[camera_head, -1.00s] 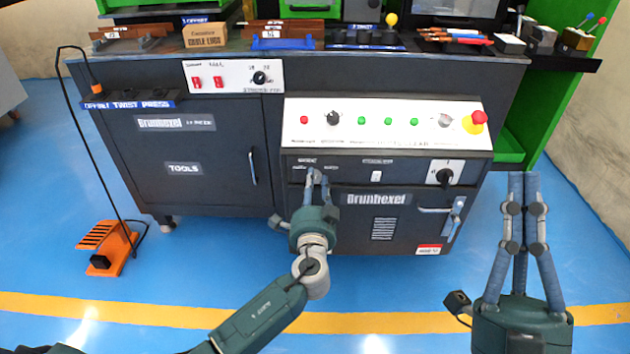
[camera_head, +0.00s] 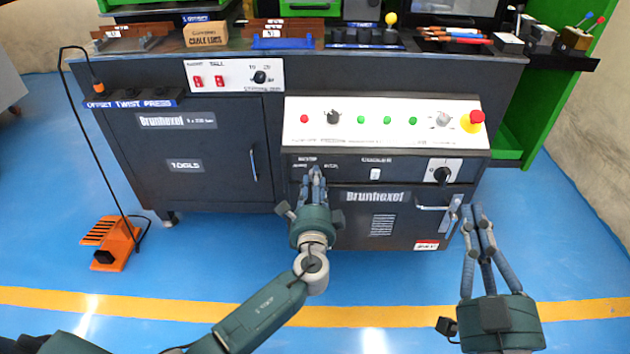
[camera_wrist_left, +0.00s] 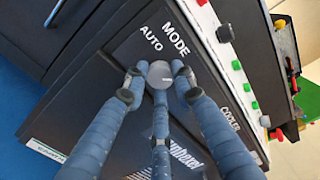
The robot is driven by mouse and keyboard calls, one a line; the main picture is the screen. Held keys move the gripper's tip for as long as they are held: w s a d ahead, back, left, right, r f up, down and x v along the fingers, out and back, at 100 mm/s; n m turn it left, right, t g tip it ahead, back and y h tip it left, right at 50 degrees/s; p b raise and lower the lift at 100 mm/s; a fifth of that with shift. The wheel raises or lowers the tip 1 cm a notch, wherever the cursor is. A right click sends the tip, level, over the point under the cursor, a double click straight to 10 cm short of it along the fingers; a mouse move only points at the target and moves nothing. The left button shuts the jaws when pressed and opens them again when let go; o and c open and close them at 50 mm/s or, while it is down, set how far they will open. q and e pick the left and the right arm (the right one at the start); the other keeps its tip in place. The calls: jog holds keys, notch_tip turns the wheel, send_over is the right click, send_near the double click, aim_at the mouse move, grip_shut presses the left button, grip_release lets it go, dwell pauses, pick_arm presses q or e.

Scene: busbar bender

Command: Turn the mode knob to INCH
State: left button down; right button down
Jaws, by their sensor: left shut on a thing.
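The mode knob (camera_wrist_left: 160,74) is a small round grey knob on the machine's dark front panel, seen in the left wrist view. The word MODE is printed beside it, and AUTO is on another side. I cannot read the INCH label. My left gripper (camera_wrist_left: 158,80) has its three fingers closed around the knob, with fingertips against its sides. In the head view my left gripper (camera_head: 315,172) reaches the panel's left end and hides the knob. My right gripper (camera_head: 478,212) hangs in front of the cabinet's right side, holding nothing visible; its finger opening is unclear.
The sloping white control panel (camera_head: 385,122) with buttons and a red emergency stop (camera_head: 477,117) is above the knob. A black rotary switch (camera_head: 442,175) and a cabinet handle (camera_head: 432,207) are to the right. An orange foot pedal (camera_head: 115,242) stands on the floor at left.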

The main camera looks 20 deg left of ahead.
pick_arm(q)
jog(key=shift+s+a+f, duration=0.15)
jog(key=shift+a+f, duration=0.05)
jog(key=shift+f, duration=0.1)
jog(key=c, duration=1.7)
grip_release()
jog(key=shift+r, duration=0.15)
jog(key=v, duration=1.2)
jog(key=shift+r, duration=0.1)
